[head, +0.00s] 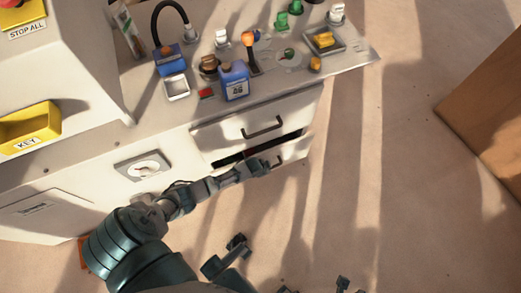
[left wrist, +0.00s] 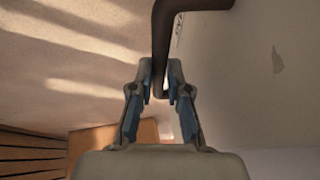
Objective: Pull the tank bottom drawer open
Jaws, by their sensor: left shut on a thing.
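The bottom drawer (head: 296,151) is in the white cabinet below the counter in the head view. It stands partly open, with a dark gap along its top edge. My left gripper (head: 262,166) is at the drawer's front, at its dark handle (head: 278,162). In the left wrist view, the fingers of my left gripper (left wrist: 161,88) are closed around the dark handle bar (left wrist: 165,40). The gripper and forearm hide part of the drawer front. Dark parts of mine show at the bottom of the head view; I cannot make out the right gripper's jaws among them.
The upper drawer with its handle (head: 262,128) is shut just above. A blue bottle (head: 234,82) and several small items stand on the counter (head: 300,85). A brown wooden block or box (head: 490,120) is at the right. The floor between is clear.

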